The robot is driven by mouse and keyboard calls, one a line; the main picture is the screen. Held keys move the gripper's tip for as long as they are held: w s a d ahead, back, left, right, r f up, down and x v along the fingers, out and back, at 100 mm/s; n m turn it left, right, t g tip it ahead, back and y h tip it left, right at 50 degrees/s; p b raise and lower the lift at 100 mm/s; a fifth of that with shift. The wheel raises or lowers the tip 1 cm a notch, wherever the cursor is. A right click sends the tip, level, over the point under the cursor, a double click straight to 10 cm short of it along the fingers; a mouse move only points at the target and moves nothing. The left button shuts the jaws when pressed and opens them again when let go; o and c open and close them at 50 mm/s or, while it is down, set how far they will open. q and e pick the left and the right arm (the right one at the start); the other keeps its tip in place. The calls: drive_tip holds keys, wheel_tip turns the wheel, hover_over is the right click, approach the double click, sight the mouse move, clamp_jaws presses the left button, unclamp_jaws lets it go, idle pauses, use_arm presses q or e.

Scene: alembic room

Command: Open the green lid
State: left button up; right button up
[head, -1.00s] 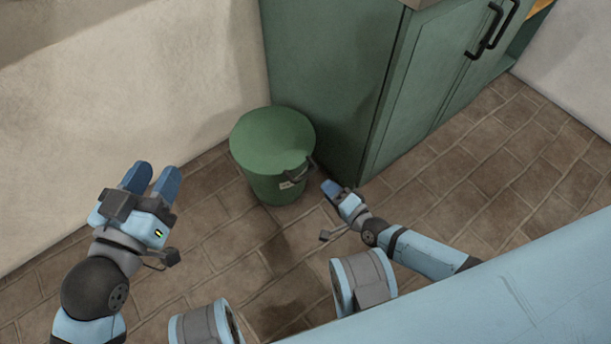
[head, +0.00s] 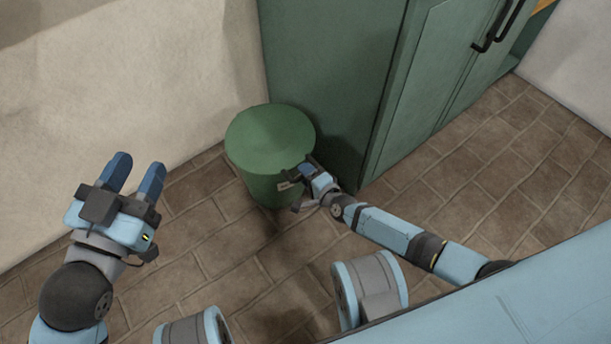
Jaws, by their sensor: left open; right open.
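A green bin stands upright on the floor, with its round green lid (head: 270,138) lying flat and closed on top. The bin body (head: 262,187) shows below the lid. A dark handle at the lid's right front edge is now mostly hidden by my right gripper. My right gripper (head: 303,172) is open, with its fingertips at the handle; I cannot tell whether they touch it. My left gripper (head: 136,172) is open and empty, left of the bin and apart from it.
A green cabinet (head: 340,90) with dark handles stands right behind the bin. A pale wall (head: 130,90) rises at the back left. The brown tiled floor (head: 430,205) is clear in front and to the right.

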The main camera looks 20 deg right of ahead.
drive_tip(key=shift+w+a+f, duration=0.1)
drive_tip(key=shift+w, duration=0.2)
clamp_jaws()
